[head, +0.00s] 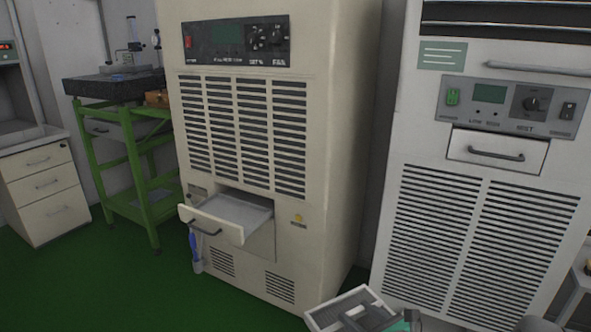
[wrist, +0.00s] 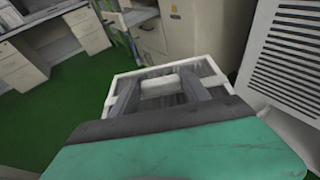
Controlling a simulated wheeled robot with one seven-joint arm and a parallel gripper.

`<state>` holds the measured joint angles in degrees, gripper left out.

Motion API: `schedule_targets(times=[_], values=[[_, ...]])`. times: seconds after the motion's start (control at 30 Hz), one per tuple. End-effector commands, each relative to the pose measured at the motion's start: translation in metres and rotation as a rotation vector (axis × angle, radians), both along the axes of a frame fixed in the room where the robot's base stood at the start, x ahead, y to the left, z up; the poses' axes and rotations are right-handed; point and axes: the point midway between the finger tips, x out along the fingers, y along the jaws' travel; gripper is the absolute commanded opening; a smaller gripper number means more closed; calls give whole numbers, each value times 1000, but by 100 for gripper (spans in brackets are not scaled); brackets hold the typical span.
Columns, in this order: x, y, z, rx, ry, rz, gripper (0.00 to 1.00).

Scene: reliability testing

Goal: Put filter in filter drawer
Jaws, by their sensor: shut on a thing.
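The filter, a flat piece with a white frame and grey inside (head: 325,317), is at the bottom of the head view. It also fills the middle of the wrist view, where its white frame (wrist: 212,72) shows. My gripper (wrist: 161,85) is shut on the filter. In the head view my gripper (head: 354,312) is partly cut off by the bottom edge. The filter drawer (head: 212,228) is pulled out low on the front of the beige cabinet (head: 345,130). The filter is apart from the drawer, to its lower right in the head view.
A white unit (head: 440,225) with a shut small drawer (head: 497,150) stands to the right. A green stand (head: 131,165) and a desk with drawers (head: 44,190) are at the left. A blue-handled item (head: 194,250) is under the open drawer. Green floor (head: 110,290) is clear in front.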

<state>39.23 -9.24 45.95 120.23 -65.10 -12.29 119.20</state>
Motion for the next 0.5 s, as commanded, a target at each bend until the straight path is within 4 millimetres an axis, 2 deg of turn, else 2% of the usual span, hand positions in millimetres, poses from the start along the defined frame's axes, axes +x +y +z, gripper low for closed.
schedule_targets(times=[0.03,0.5], values=[[0,0,28,2,1,-1,7],[0,-1,156,2,0,-2,7]])
